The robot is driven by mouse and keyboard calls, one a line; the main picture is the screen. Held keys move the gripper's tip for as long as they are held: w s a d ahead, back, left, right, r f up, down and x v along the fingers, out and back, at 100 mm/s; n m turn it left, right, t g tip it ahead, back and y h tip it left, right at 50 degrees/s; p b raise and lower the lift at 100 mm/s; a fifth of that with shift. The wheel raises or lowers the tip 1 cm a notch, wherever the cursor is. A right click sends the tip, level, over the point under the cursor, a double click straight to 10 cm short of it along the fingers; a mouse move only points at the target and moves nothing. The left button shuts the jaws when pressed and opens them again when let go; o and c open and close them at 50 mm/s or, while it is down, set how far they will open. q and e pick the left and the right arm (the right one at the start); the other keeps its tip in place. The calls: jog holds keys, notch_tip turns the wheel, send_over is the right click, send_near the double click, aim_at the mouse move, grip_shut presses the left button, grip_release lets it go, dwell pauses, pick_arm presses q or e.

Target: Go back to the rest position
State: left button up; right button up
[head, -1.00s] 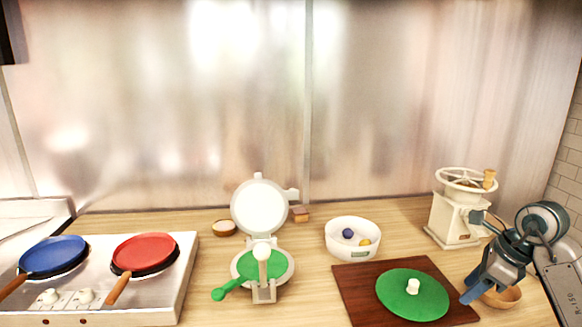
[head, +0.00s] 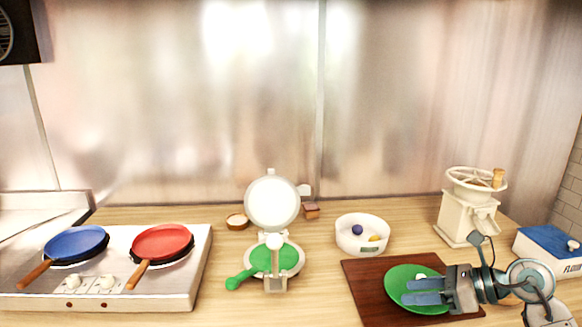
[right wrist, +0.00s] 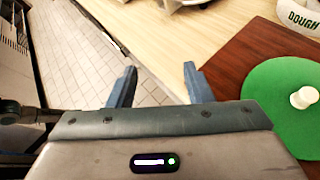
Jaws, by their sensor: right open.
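My right gripper (head: 424,291) is above the right part of the wooden board in the head view, its fingers pointing left. It overlaps the green disc (head: 398,278) with a pale knob that lies on the board. In the right wrist view the two fingers (right wrist: 157,88) are spread apart with nothing between them. The green disc (right wrist: 283,105) lies to the right of them there, apart from the fingers. My left gripper is in neither view.
A dark wooden board (head: 357,290) lies on the counter. A white bowl (head: 362,247), an open press (head: 272,204), a grinder (head: 465,218) and a blue-lidded flour box (head: 550,255) stand around it. A stove with a blue pan (head: 76,243) and a red pan (head: 163,242) is at left.

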jog(key=s+a+r+m+t+y, duration=0.2)
jog(key=a+r+m+t+y, duration=0.2)
jog(key=a+r+m+y, duration=0.15)
jog(key=s+d+f+m+t+h, duration=0.1)
jog(key=d+f+m+t+h, duration=0.1)
jog(key=d+m+t+h, duration=0.5)
jog(key=f+m+t+h, duration=0.15)
jog(key=m+h, duration=0.35)
jog(key=m, duration=0.6)
jog(key=s+d+f+m+t+h, duration=0.15)
jog(key=d+m+t+h, duration=0.3)
jog(key=m, duration=0.55)
notch_tip(320, 180, down, 9)
jog(key=s+d+m+g+h, duration=0.2)
jog(key=s+m+g+h, duration=0.1)
jog(key=m+g+h, duration=0.25)
jog(key=s+a+f+m+g+y, duration=0.25)
jog(key=s+f+g, duration=0.45)
jog(key=s+f, duration=0.35)
jog(key=s+a+f+m+g+y, duration=0.2)
jog(key=s+a+f+m+g, duration=0.2)
jog(key=s+f+g, duration=0.45)
notch_tip(320, 180, down, 30)
jog(key=s+d+r, duration=0.1)
jog(key=s+d, duration=0.2)
jog(key=s+d+f, duration=0.1)
jog(key=s+f, duration=1.7)
jog(key=f, duration=0.1)
jog(key=shift+f, duration=0.35)
